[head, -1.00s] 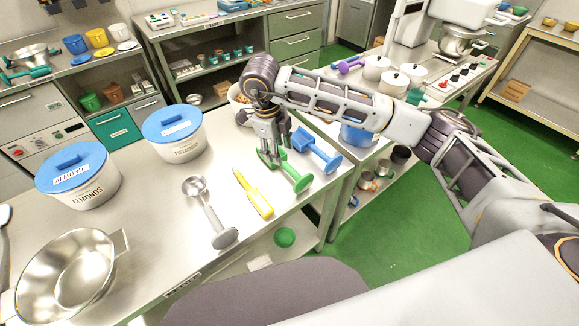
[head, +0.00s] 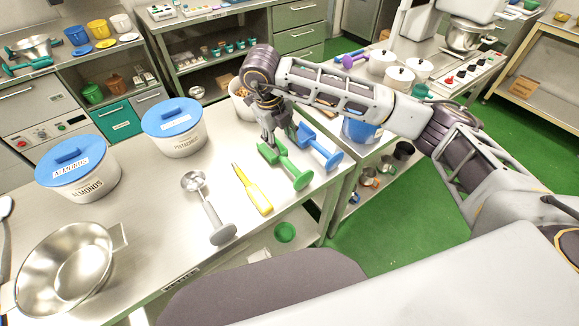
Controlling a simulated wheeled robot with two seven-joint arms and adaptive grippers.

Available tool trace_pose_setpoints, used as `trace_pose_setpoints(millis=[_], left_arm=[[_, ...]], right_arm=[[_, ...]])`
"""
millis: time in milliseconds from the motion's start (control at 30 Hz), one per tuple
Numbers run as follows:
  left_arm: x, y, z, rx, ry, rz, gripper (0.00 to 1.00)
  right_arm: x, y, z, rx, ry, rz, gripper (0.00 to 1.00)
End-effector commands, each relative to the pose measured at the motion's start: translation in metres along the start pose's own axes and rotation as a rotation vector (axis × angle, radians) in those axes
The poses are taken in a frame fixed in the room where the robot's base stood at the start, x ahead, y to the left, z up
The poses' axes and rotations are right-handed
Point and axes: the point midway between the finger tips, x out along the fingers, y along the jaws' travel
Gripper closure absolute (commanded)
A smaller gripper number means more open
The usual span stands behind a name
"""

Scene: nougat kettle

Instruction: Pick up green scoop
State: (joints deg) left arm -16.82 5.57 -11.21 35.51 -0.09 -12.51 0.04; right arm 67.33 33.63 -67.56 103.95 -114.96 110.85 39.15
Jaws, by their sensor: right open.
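The green scoop (head: 290,170) lies on the steel table near its right end, its round handle end toward the front right. My right gripper (head: 269,144) points down over the scoop's bowl end, at its back left part. It is open, and its fingertips are partly hidden, so I cannot tell whether they touch the scoop. A blue scoop (head: 322,148) lies close along the right side of the green one. My left gripper is not in view.
A yellow-handled tool (head: 256,191) and a grey metal scoop (head: 209,207) lie left of the green scoop. Tubs labelled pistachios (head: 176,137) and almonds (head: 81,182), and a steel bowl (head: 62,268), stand further left. A white bowl (head: 240,107) stands just behind my right gripper.

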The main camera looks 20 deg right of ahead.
Motion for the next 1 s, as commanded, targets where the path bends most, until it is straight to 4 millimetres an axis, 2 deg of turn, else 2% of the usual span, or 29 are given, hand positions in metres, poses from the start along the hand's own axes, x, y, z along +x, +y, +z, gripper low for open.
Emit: trace_pose_setpoints(millis=[567,767,1000], left_arm=[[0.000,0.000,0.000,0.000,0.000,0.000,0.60],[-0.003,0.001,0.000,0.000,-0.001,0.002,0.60],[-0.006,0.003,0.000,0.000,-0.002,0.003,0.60]], right_arm=[[0.003,0.000,0.000,0.047,0.001,0.000,0.53],[0.019,0.000,-0.001,0.047,0.004,0.001,0.53],[0.050,0.000,-0.001,0.047,0.003,0.000,0.53]])
